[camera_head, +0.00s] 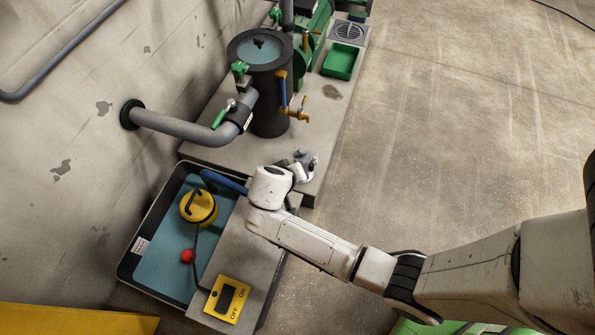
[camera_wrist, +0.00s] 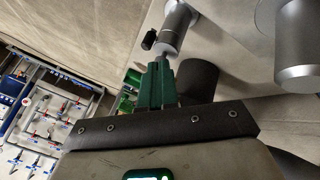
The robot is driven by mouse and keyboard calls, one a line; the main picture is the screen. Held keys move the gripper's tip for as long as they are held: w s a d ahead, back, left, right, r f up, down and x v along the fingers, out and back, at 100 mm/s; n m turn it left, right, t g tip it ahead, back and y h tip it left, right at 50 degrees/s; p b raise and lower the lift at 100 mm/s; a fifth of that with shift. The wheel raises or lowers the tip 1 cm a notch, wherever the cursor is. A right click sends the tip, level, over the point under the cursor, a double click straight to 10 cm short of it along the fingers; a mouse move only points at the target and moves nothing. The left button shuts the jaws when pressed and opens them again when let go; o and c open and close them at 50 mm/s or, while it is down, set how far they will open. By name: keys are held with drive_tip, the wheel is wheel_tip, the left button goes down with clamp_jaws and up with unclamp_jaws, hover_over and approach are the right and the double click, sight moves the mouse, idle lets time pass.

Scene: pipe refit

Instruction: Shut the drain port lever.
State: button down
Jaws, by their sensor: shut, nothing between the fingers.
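A dark upright vessel (camera_head: 268,88) with a blue-grey top stands on the concrete plinth. A brass tap (camera_head: 297,113) sticks out from its lower right side, and an upright blue lever (camera_head: 283,86) is just above it. I cannot tell for certain which fitting is the drain port lever. A green lever (camera_head: 222,114) lies along the grey pipe on the left. My gripper, with dark green fingers (camera_wrist: 158,80), is shut and empty. In the wrist view its tips point toward a grey metal cylinder (camera_wrist: 180,24); contact cannot be told. In the head view my wrist is below the vessel, apart from the tap.
A blue-bottomed tray (camera_head: 152,244) holds a yellow round device (camera_head: 198,207) and a red ball (camera_head: 187,256). A yellow ON/OFF switch box (camera_head: 227,299) is nearby. A green bin (camera_head: 341,61) stands behind. The floor to the right is clear. The wrist view shows a valve rack (camera_wrist: 40,115).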

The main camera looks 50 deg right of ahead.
drive_tip(key=b+x, duration=0.3)
drive_tip(key=x, duration=0.5)
drive_tip(key=shift+d+f+b, duration=0.25)
drive_tip(key=shift+f+b, duration=0.05)
drive_tip(key=shift+b, duration=0.05)
drive_tip(key=shift+s, duration=0.1)
drive_tip(key=shift+s+n+p, duration=0.15)
drive_tip(key=shift+n+p, duration=0.25)
drive_tip(key=shift+p, duration=0.05)
